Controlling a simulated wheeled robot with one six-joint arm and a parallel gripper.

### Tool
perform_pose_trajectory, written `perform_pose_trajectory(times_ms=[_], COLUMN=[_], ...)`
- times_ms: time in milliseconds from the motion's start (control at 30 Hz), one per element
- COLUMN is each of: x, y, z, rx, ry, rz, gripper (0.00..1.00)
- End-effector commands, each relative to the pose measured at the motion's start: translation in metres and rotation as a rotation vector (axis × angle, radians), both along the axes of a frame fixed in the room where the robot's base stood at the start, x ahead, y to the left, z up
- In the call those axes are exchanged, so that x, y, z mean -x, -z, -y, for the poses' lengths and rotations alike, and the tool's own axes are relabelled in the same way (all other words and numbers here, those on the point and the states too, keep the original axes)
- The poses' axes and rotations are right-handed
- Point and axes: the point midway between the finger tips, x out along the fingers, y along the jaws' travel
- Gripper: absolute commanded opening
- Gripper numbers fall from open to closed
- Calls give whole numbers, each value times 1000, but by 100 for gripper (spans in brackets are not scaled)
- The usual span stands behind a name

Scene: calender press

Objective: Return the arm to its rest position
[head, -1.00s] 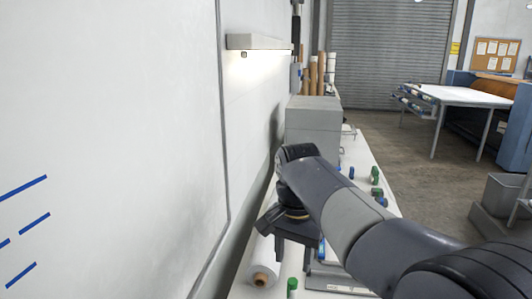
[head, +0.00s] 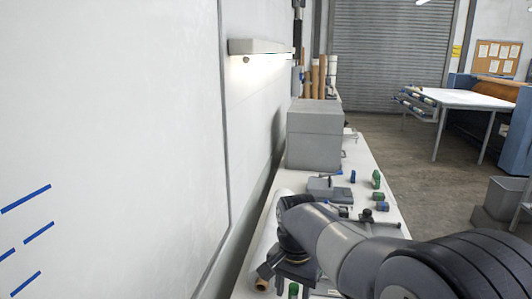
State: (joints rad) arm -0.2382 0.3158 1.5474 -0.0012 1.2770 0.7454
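My arm reaches in from the lower right of the head view, bent, with its wrist over the near part of the white bench (head: 366,160). My gripper (head: 297,283) hangs below the wrist, pointing down, near the bottom edge of the view.
A grey box (head: 314,138) stands farther along the bench against the wall. A grey device (head: 328,190) and several small green and blue items, such as a green one (head: 376,179), lie in front of it. A white table (head: 470,98) and grey bins (head: 503,195) stand right; floor between is clear.

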Motion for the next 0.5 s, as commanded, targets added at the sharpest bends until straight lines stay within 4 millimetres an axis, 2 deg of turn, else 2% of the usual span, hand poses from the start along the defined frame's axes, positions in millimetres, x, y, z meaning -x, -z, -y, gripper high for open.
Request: perform_pose_trajectory(times_ms=[167,367,500], x=[0,0,-1], y=[1,12,-11], z=[0,0,0], rx=[0,0,-1], ry=[0,0,0], rz=[0,-1,5], gripper=[45,45,45])
